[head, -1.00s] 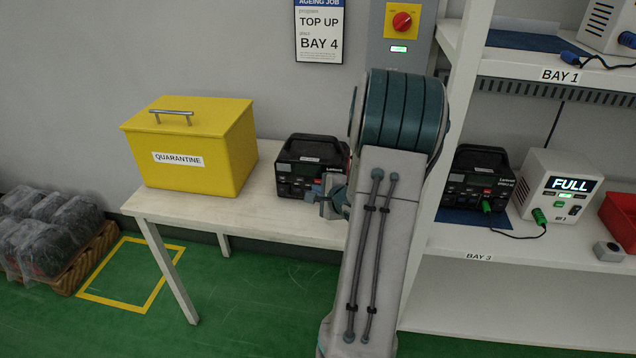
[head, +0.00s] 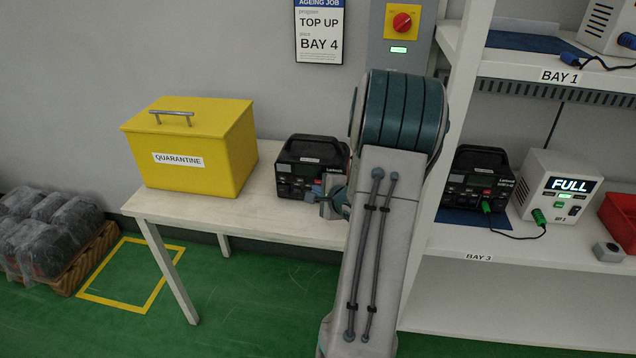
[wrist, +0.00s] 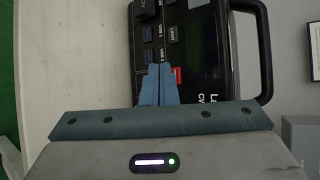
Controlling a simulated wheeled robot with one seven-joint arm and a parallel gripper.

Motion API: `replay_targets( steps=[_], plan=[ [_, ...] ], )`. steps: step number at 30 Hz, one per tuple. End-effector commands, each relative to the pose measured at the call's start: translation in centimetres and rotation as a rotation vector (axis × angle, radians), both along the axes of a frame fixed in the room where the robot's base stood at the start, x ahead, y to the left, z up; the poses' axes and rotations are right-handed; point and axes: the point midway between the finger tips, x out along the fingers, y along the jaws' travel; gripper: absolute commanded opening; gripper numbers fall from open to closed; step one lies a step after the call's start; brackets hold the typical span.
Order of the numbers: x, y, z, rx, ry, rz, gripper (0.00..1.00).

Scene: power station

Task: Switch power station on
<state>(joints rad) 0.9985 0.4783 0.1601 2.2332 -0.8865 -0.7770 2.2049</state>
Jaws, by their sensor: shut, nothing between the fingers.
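The black power station (head: 312,150) stands on the white table, with its handle on top and its front panel facing me. In the wrist view the power station (wrist: 205,45) appears turned sideways, with a dark screen area, several small buttons and ports, and a red switch (wrist: 177,76). My gripper (head: 318,190) is in front of the lower part of that panel. In the wrist view my gripper (wrist: 160,68) is shut and empty, its blue fingertips just beside the red switch. I cannot tell whether they touch the panel. The fingers hide part of the panel and the switch.
A yellow quarantine box (head: 195,135) stands left on the white table (head: 262,218). The shelf (head: 440,241) at right holds another black station (head: 470,172) plugged into a white unit (head: 550,180) reading FULL. A red rotary switch (head: 402,21) is on the wall panel.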

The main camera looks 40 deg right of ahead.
Motion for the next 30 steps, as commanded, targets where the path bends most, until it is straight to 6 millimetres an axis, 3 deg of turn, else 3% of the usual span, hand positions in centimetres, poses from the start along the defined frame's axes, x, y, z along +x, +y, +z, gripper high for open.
replay_targets(
  steps=[30],
  plan=[
    [0.67,-0.86,0.07,0.001,0.000,0.000,0.00]
  ],
)
